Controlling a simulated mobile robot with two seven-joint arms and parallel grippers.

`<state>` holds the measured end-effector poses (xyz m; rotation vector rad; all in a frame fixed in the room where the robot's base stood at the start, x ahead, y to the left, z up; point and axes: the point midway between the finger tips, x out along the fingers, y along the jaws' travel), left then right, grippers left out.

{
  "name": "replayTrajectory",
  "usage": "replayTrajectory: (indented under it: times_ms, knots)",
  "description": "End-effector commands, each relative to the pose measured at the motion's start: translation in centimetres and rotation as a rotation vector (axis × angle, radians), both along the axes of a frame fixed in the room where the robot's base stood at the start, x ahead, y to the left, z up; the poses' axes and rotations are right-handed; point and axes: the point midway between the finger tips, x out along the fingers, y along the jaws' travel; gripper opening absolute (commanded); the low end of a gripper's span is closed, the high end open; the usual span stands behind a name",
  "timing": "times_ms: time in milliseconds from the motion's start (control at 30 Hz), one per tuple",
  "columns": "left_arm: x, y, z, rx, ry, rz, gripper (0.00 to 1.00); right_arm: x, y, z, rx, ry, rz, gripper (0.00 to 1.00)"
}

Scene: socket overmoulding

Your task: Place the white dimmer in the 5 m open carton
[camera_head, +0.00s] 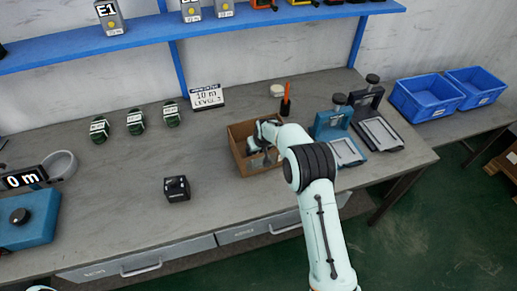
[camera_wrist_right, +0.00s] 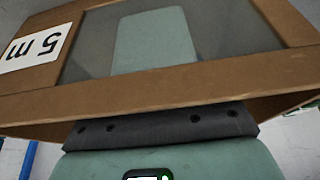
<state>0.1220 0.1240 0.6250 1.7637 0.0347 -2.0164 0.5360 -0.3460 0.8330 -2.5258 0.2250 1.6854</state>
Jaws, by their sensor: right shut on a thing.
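The open carton (camera_head: 237,163) is a brown box on the bench, in the middle of the head view. In the right wrist view its brown wall (camera_wrist_right: 190,82) crosses the picture, with an upside-down "5 m" label on it.
A black box (camera_head: 176,188) stands on the bench to the left. Several dark green round items (camera_head: 135,122) stand behind it, near a "10 m" sign (camera_head: 207,97). Two fixtures (camera_head: 335,125) stand right of the carton. The blue shelf (camera_head: 150,34) runs above.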

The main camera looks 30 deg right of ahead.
Motion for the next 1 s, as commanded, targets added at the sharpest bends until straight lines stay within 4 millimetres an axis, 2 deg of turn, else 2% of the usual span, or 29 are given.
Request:
replayTrajectory:
  times_ms: [67, 100, 167, 367, 533, 1000]
  knots:
    - [-0.1, 0.0, -0.2, 0.001, 0.002, 0.000, 0.61, 0.0, 0.0, -0.4, 0.000, 0.000, 0.000, 0.41]
    - [-0.1, 0.0, -0.2, 0.000, 0.001, 0.000, 0.61, 0.0, 0.0, -0.3, 0.000, 0.001, 0.000, 0.84]
    - [-0.1, 0.0, -0.2, 0.000, 0.001, 0.000, 0.61, 0.0, 0.0, -0.3, 0.000, 0.001, 0.000, 1.00]
    - [-0.1, 0.0, -0.1, 0.000, 0.001, 0.000, 0.61, 0.0, 0.0, -0.2, 0.000, 0.001, 0.000, 1.00]
    - [0.0, 0.0, -0.1, 0.000, 0.000, 0.000, 0.61, -0.3, 0.1, 0.9, -0.001, -0.001, 0.001, 1.00]
    - [-0.5, 0.0, -0.8, 0.000, 0.006, 0.000, 0.61, -3.8, 0.7, 9.4, 0.001, -0.002, 0.000, 1.00]
